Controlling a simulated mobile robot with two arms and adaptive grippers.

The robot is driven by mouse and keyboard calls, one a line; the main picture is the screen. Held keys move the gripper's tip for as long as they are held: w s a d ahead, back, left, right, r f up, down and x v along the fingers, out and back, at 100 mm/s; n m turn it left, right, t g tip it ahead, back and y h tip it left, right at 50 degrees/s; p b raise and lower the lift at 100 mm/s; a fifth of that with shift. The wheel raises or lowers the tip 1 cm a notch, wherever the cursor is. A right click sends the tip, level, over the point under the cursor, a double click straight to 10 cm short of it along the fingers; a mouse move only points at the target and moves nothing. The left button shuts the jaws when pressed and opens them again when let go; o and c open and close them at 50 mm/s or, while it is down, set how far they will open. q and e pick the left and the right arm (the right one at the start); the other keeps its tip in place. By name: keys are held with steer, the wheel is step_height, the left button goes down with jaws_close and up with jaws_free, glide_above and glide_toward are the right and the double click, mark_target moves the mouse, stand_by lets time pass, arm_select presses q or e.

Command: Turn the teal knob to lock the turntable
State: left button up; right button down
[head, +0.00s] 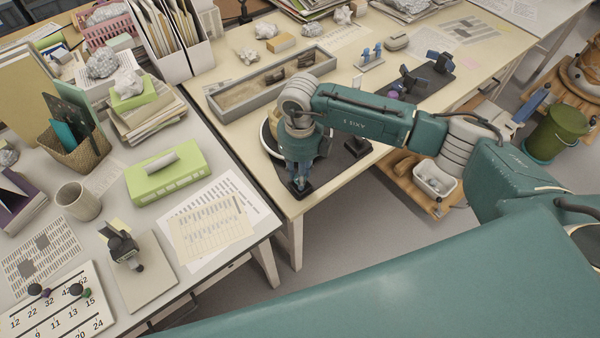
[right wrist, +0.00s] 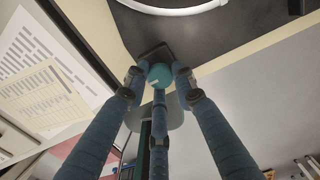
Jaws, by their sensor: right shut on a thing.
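The teal knob (right wrist: 160,75) shows in the right wrist view, on a dark bracket (right wrist: 155,54) at the table edge. My right gripper (right wrist: 159,82) is shut on it, with its blue fingers around the knob. In the head view my right gripper (head: 299,184) points down at the front edge of the cream table, and the knob is hidden there. The turntable (head: 268,146) is mostly hidden behind my gripper in the head view. My left gripper is not in view.
A grey tray of sand (head: 232,112) lies behind the turntable. A dark stand (head: 357,147) is just right of my gripper. Floor shows between the tables.

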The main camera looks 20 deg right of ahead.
steer(key=c, duration=1.4)
jaws_free()
step_height(320, 180, up, 12)
